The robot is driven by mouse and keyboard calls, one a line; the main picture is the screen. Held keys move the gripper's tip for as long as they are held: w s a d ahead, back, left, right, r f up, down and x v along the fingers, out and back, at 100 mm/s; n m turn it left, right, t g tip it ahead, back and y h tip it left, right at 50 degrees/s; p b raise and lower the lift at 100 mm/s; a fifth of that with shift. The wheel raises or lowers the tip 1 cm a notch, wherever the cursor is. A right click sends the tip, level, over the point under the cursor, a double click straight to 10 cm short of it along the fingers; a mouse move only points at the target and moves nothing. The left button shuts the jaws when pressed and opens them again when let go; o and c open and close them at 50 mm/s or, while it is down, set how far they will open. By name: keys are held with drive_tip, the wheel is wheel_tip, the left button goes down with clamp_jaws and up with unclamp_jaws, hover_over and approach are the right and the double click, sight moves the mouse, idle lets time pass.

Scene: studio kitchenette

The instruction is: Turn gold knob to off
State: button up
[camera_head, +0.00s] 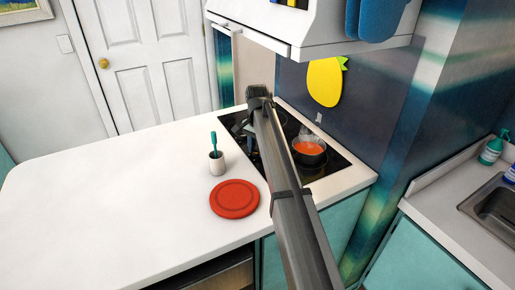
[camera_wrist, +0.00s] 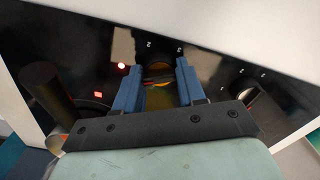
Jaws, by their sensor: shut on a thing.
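The gold knob (camera_wrist: 160,70) sits on a black glossy panel in the wrist view, with small white marks around it. My gripper (camera_wrist: 158,78) has one blue finger on each side of the knob and is shut on it. The knob's lower part between the fingers is dim, and its exact setting cannot be read. In the head view my gripper (camera_head: 249,131) is over the left part of the black cooktop (camera_head: 326,167); the gold knob is hidden there.
A pot of orange food (camera_head: 309,147) stands on the cooktop, right of my arm. A red round plate (camera_head: 235,198) and a white cup with a teal utensil (camera_head: 217,163) are on the white counter.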

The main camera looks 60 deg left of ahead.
drive_tip(key=n, duration=1.2)
drive_tip(key=shift+n, duration=0.3)
idle(0.4)
drive_tip(key=o, duration=1.1)
drive_tip(key=shift+c, duration=0.2)
drive_tip(key=shift+r, duration=0.1)
wheel_tip(320, 180, up, 14)
drive_tip(key=shift+f, duration=0.2)
